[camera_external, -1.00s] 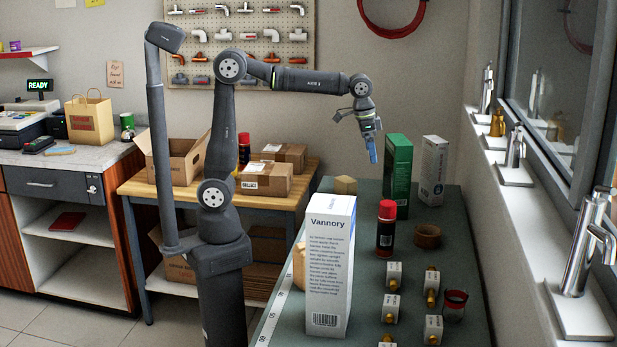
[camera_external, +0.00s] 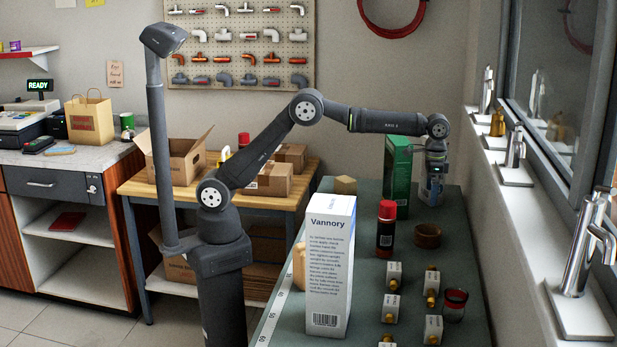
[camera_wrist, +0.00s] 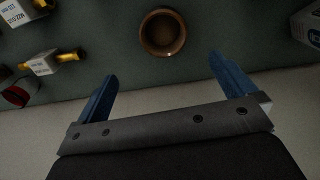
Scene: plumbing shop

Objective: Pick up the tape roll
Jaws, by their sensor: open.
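The tape roll (camera_external: 427,236) is a brown ring lying flat on the green-grey table, right of a black spray can with a red cap. It also shows in the wrist view (camera_wrist: 162,33) at the top centre, ahead of the fingers and roughly midway between them. My gripper (camera_external: 430,197) hangs pointing down above the table, behind the roll in the external view. In the wrist view its two blue fingers (camera_wrist: 167,80) are spread apart with nothing between them. The roll is apart from both fingers.
The spray can (camera_external: 386,229) stands close left of the roll. A green box (camera_external: 397,175) stands next to my gripper. Small boxes with brass fittings (camera_external: 393,275) and a red-lidded jar (camera_external: 455,305) lie nearer. A tall white Vannory box (camera_external: 325,265) stands front left.

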